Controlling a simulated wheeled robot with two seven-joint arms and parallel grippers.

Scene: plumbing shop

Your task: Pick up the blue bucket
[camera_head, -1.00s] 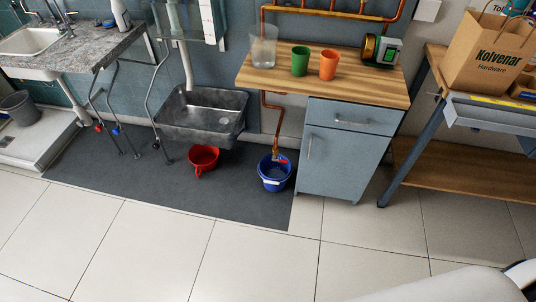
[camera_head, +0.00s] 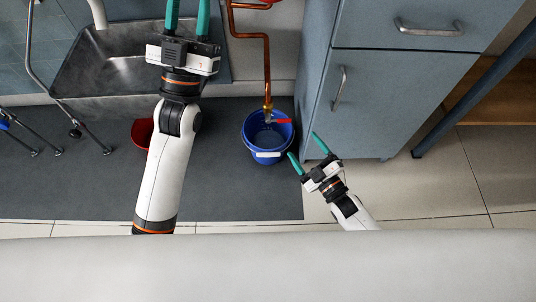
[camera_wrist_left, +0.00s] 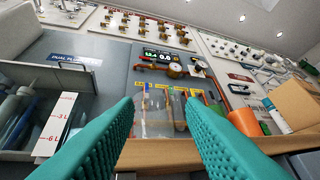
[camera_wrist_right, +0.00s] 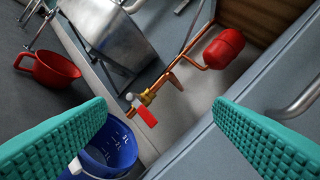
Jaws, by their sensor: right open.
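The blue bucket (camera_head: 267,143) stands on the dark floor mat under a copper tap with a red handle. It also shows in the right wrist view (camera_wrist_right: 112,150), low and left of centre, partly hidden by a finger. My right gripper (camera_head: 305,150) is open and empty, just right of the bucket, in front of the cabinet. I cannot tell whether a finger touches the bucket. My left gripper (camera_head: 187,12) is raised in front of the sink. Its two green fingers stand apart with nothing between them; they also show in the left wrist view (camera_wrist_left: 160,115).
A red container (camera_head: 142,132) is on the mat left of the bucket, partly behind my left arm. The grey-blue cabinet (camera_head: 385,100) stands close on the right. The steel sink (camera_head: 105,70) is at the upper left. Floor in front of the bucket is clear.

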